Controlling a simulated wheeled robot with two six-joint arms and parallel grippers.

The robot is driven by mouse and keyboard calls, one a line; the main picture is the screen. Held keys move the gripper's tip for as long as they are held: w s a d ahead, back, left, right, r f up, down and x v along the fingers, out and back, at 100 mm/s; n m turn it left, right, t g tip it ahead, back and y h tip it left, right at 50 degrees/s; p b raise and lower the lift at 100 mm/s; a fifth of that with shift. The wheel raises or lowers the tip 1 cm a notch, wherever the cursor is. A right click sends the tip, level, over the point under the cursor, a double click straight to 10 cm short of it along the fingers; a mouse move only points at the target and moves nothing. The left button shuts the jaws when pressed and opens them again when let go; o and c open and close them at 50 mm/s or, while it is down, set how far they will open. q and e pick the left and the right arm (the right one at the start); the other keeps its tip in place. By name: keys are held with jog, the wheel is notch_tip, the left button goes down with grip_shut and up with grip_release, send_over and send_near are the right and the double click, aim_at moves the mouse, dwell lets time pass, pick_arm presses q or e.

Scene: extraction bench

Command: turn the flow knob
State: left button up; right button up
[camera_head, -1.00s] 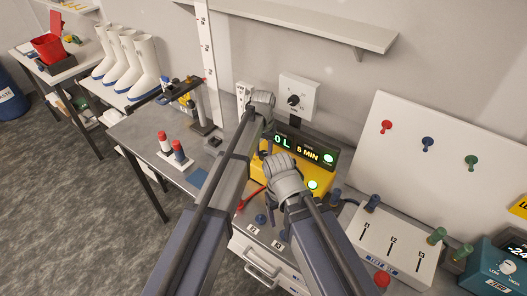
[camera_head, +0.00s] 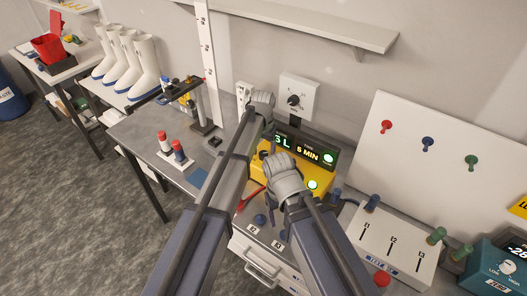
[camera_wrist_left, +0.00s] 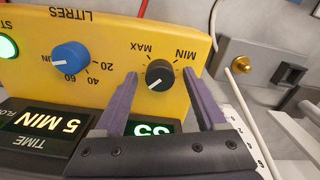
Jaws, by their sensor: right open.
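The flow knob (camera_wrist_left: 158,75) is black with a white pointer line and MIN and MAX marks. It sits on the yellow pump unit (camera_wrist_left: 105,65), upside down in the left wrist view. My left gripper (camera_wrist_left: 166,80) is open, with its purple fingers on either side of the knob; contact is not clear. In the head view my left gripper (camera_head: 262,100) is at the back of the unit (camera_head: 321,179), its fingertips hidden. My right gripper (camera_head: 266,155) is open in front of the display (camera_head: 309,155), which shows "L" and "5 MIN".
A blue litres knob (camera_wrist_left: 70,58) and a green lit button (camera_wrist_left: 7,46) share the yellow face. A white wall box (camera_head: 300,97) with a black dial is behind. A white test block (camera_head: 390,240) stands to the right, red-capped bottles (camera_head: 178,150) to the left.

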aim_at(264, 153)
pick_arm(q)
jog(key=shift+r, duration=0.1)
pick_arm(e)
jog(key=shift+r, duration=0.15)
pick_arm(q)
notch_tip(264, 153, up, 8)
jog(key=p, duration=0.8)
jog(key=shift+f, duration=0.2)
pick_arm(e)
notch_tip(264, 153, up, 8)
jog(key=shift+f, duration=0.25)
notch_tip(264, 153, down, 10)
jog(key=b, duration=1)
jog(key=shift+f+b, duration=0.25)
jog(key=shift+b, duration=0.1)
pick_arm(q)
jog(key=s+a+f, duration=0.2)
jog(key=s+f, duration=0.1)
jog(key=s, duration=0.6)
jog(key=s+a+f, duration=0.2)
jog(key=s+f, duration=0.2)
jog(key=s, duration=0.5)
jog(key=s+a+f+y, duration=0.1)
jog(key=s+a+f, duration=0.1)
jog(key=s, duration=0.7)
jog(key=shift+a+f+n, duration=0.15)
jog(key=shift+f+n, duration=0.15)
jog(key=shift+f, duration=0.35)
jog(key=shift+w, duration=0.15)
